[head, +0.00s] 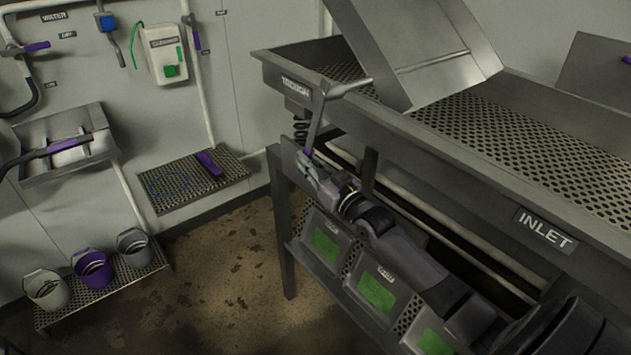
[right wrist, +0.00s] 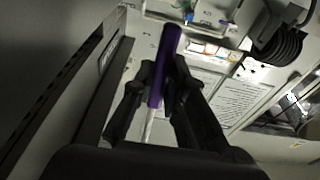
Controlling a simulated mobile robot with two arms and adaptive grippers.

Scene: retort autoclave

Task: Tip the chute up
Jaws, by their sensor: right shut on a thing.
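The chute (head: 418,45) is a grey metal tray that stands tilted over the trough (head: 313,88). A bent metal lever (head: 318,112) runs from the chute's lower side down past the trough's front edge. Its lower end carries a purple grip (right wrist: 172,45). My right gripper (head: 310,168) is shut around this grip below the trough label, and it shows in the right wrist view (right wrist: 160,88) with a finger on each side. The fingers hide part of the grip. My left gripper is not in view.
A perforated bed (head: 520,160) extends right to the INLET label (head: 545,229). Below it, a shelf holds boxes with green panels (head: 326,245). Several buckets (head: 93,268) stand on a low rack at left. The floor (head: 225,270) between is clear.

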